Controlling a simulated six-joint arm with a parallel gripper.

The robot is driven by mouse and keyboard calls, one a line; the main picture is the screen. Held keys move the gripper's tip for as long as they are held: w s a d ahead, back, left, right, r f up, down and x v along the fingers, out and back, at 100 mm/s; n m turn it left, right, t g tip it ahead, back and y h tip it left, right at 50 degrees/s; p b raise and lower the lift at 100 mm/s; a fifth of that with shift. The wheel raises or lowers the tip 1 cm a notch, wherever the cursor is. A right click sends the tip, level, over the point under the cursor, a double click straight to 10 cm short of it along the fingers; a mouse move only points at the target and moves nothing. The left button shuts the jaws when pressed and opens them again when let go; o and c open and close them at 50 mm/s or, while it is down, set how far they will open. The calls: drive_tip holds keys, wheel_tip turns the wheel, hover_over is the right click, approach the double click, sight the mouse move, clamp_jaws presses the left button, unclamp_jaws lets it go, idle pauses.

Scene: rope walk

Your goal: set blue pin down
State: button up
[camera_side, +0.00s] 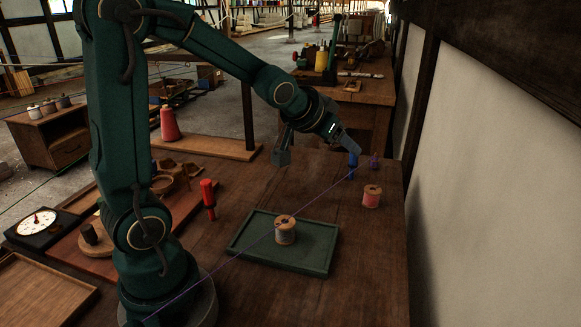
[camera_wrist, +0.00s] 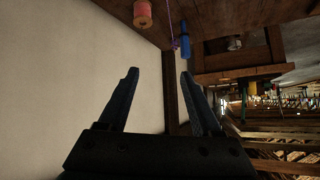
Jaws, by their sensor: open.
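The blue pin (camera_side: 352,166) stands upright near the far right end of the wooden table. In the wrist view, which is upside down, the blue pin (camera_wrist: 184,40) shows beyond my fingertips, apart from both fingers. My gripper (camera_side: 318,152) is open and empty above the table; in the side view its right finger overlaps the area just above the pin. The open jaws also show in the wrist view (camera_wrist: 159,75). A purple thread (camera_side: 290,221) runs from the lower left towards the blue pin and a small purple piece (camera_side: 375,160) beside it.
A pink spool (camera_side: 372,196) stands right of the blue pin. A green tray (camera_side: 249,256) holds a pale spool (camera_side: 285,231). A red pin (camera_side: 208,196) stands to the left. A plain wall (camera_side: 490,180) borders the table on the right. The table's front right is clear.

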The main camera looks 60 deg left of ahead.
drive_tip(key=t, duration=0.2)
approach(351, 154)
drive_tip(key=w+d+r, duration=0.1)
drive_tip(key=d+r, duration=0.2)
drive_tip(key=d, duration=0.1)
drive_tip(key=w+a+f+t, duration=0.1)
drive_tip(key=a+f, duration=0.1)
drive_tip(key=w+a+f, duration=0.1)
drive_tip(key=f, duration=0.1)
drive_tip(key=w+a+f+t, duration=0.1)
drive_tip(key=w+a+f, duration=0.1)
drive_tip(key=shift+a+f+t, duration=0.3)
drive_tip(key=shift+f, duration=0.05)
drive_tip(key=shift+x, duration=2.5)
drive_tip(key=shift+d, duration=0.1)
clamp_jaws()
